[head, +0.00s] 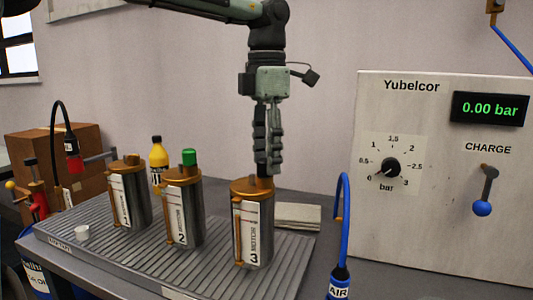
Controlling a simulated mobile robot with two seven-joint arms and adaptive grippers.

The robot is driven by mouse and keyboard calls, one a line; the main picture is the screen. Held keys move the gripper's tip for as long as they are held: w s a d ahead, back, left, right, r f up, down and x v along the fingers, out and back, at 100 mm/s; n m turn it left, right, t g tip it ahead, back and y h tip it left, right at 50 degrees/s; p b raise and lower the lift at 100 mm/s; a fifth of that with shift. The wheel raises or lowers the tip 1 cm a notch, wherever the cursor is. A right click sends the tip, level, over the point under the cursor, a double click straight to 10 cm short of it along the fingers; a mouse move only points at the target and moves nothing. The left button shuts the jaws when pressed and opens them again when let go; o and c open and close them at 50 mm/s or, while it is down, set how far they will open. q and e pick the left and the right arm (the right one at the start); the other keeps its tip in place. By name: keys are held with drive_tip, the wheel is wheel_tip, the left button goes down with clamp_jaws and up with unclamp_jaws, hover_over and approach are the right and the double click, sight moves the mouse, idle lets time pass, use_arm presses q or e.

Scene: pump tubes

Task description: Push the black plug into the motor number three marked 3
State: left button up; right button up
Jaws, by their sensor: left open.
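Motor 3 (255,230) is a steel cylinder with an orange-brown top and a white label reading MOTOR 3. It stands upright at the right of the ribbed tray. My left gripper (264,170) points straight down over motor 3, its fingertips at or just above the top. The gripper is open, though its fingers overlap in this side-on view. I cannot make out the black plug; the dark fingers cover the middle of motor 3's top. I cannot tell whether the fingers touch the motor. My right gripper is not in view.
Motor 2 (184,212), with a green plug (189,157), and another motor (130,195) stand to the left on the ribbed tray (120,255). A blue air hose (344,220) and control panel (430,235) stand right.

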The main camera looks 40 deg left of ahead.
sight(266, 159)
use_arm(q)
wheel_tip(266, 159, up, 12)
idle(0.6)
idle(1.0)
